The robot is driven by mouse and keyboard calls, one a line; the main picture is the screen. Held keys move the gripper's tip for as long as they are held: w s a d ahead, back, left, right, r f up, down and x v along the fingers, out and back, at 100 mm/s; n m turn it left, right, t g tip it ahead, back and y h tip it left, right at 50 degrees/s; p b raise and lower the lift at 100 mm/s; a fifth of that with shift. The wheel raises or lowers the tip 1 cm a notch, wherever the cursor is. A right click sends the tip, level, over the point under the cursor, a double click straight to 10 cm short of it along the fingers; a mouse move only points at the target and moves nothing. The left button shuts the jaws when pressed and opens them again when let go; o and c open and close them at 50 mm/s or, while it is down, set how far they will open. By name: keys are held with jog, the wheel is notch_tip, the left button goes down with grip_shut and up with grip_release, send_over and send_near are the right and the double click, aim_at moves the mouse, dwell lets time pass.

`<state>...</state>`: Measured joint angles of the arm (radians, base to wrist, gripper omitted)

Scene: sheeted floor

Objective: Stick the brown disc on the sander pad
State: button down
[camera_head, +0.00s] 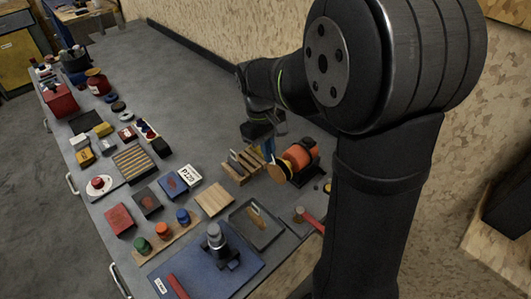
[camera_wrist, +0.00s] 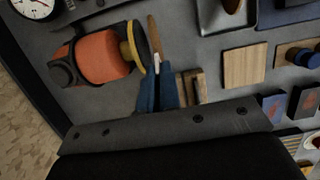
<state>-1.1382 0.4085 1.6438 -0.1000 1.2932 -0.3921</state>
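The orange sander (camera_head: 300,154) lies on its side in a dark cradle on the workbench, and it also shows in the wrist view (camera_wrist: 102,57). Its round yellow-edged pad (camera_wrist: 137,47) faces right in the wrist view. My gripper (camera_wrist: 157,70) has blue fingers, shut on the lower edge of the brown disc (camera_wrist: 154,36). The disc stands nearly edge-on just right of the pad, roughly parallel to it. A narrow gap seems to separate them; contact low down is unclear. In the head view the disc (camera_head: 277,173) stands before the pad's face, and my fingers are partly hidden.
A slotted wooden rack (camera_head: 241,169) holding a grey piece stands close left of the sander. A wooden square (camera_head: 213,199), a dark tray (camera_head: 256,224) and a blue mat (camera_head: 205,274) lie nearer. Several blocks and jars fill the bench's left side.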

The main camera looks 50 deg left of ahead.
jog(key=shift+w, duration=0.8)
dwell(1.0)
jog(key=c, duration=1.6)
grip_release()
jog(key=shift+o, duration=0.2)
jog(key=v, duration=1.7)
jog(key=shift+r, duration=0.2)
jog(key=shift+f, duration=0.15)
jog(key=x, duration=1.7)
jog(key=shift+s, duration=0.15)
jog(key=shift+f, duration=0.1)
